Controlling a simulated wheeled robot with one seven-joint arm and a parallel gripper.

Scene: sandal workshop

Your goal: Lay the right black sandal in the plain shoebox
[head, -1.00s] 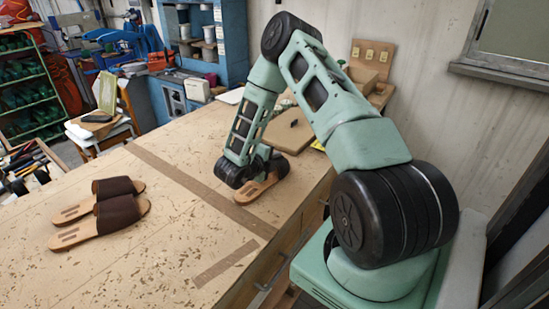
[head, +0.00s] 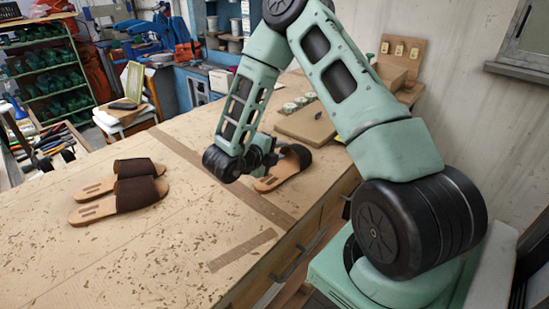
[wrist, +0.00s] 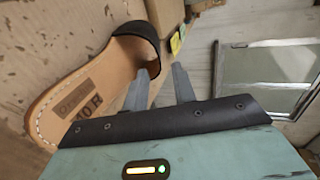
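The right black sandal (head: 294,159), with a dark strap and tan sole, lies upright on the bench near its right edge. In the wrist view its stamped insole (wrist: 80,105) fills the left side, under the black strap (wrist: 135,31). My gripper (head: 274,152) is low beside this sandal, partly hidden by my arm in the head view. In the wrist view my two fingers (wrist: 166,68) are apart, close to the strap's edge; I cannot tell whether they touch it. I cannot identify the plain shoebox for certain.
A pair of brown sandals (head: 121,194) lies on the left of the bench (head: 120,265). A brown board (head: 305,127) with small round tins lies behind the black sandal. A tan box (head: 388,76) stands at the back right.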

